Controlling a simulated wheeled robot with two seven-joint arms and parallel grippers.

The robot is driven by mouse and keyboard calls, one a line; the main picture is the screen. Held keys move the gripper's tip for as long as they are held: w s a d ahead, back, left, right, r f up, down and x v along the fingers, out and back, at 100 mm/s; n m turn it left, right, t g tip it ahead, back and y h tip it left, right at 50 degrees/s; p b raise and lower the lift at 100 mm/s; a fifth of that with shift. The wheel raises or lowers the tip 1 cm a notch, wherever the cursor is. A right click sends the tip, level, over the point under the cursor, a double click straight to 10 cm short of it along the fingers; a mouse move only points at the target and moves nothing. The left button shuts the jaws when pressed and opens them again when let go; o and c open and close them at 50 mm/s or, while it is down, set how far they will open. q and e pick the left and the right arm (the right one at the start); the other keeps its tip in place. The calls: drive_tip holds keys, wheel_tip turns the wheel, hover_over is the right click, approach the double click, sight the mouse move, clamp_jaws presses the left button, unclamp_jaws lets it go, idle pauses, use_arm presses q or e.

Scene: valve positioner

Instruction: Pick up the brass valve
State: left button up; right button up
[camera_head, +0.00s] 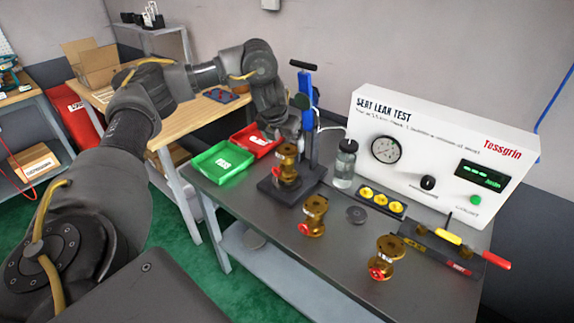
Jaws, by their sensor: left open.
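Three brass valves show on the grey bench. One brass valve (287,168) stands upright on the black base of the blue clamp stand. A second brass valve (315,215), with a red round end, stands in front of it on the bench. A third brass valve (387,258), also with a red end, stands nearer the front right. My left gripper (287,136) points down beside the clamp post, just behind and above the valve on the stand. It is open. Its fingertips are small and dark, so whether they touch that valve is unclear. My right gripper is out of view.
The blue clamp post (304,112) rises close beside my left gripper. A green tray (222,161) and a red tray (257,140) lie to the left. A clear bottle (345,166) and the white leak tester (428,148) stand right.

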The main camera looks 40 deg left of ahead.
sight(287, 149)
use_arm(q)
drive_tip(key=x, duration=0.5)
drive_tip(key=shift+f, duration=0.1)
clamp_jaws()
drive_tip(key=shift+w, duration=0.1)
idle(0.6)
